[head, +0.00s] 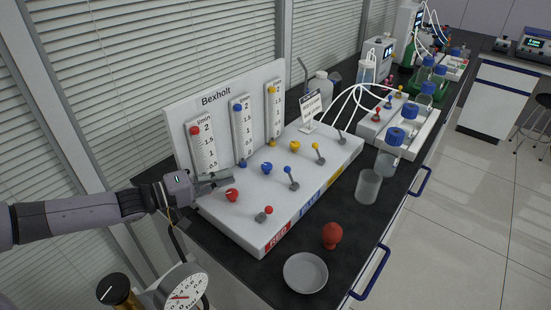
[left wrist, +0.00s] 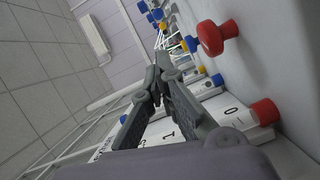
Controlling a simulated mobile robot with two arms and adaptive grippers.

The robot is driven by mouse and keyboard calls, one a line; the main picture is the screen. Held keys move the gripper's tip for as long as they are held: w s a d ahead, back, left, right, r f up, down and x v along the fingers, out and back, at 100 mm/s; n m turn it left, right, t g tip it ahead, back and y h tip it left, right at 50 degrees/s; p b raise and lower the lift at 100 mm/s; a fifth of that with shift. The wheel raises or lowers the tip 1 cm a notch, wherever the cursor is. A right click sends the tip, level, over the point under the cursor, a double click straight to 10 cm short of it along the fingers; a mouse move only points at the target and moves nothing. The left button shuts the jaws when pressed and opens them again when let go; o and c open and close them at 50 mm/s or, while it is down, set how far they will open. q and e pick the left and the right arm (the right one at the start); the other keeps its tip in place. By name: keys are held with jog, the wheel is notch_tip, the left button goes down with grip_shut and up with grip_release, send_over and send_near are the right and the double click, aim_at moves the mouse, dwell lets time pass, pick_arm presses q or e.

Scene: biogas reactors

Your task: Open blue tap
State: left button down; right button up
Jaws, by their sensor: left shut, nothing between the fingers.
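The white Bexholt panel (head: 240,225) carries red, blue and yellow controls. A round blue knob (head: 267,168) and a blue-tipped lever tap (head: 291,181) sit in its middle row, below the blue flow meter (head: 241,132). The lever is tilted; its flow state cannot be told. My left gripper (head: 228,179) is shut and empty. It is just behind the red knob (head: 232,195) and left of the blue knob, apart from the blue one. In the left wrist view its fingers (left wrist: 154,82) meet, with the red knob (left wrist: 214,38) to their upper right. My right gripper is out of view.
A red-tipped lever (head: 266,213) stands near the panel's front. A red ball-shaped object (head: 332,235), a grey dish (head: 305,273) and a clear beaker (head: 368,187) are on the black bench. A pressure gauge (head: 184,291) is at lower left. Bottles stand farther right.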

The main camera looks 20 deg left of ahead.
pick_arm(q)
jog(key=p+x, duration=0.1)
jog(key=x, duration=0.7)
jog(key=shift+s+r, duration=0.1)
jog(key=shift+r, duration=0.1)
send_over(276, 178)
jog(key=shift+s+a+f+p, duration=0.25)
jog(key=shift+s+f+p, duration=0.15)
jog(key=shift+w+d+f, duration=0.1)
jog(key=shift+w+d, duration=0.15)
jog(key=shift+w, duration=0.05)
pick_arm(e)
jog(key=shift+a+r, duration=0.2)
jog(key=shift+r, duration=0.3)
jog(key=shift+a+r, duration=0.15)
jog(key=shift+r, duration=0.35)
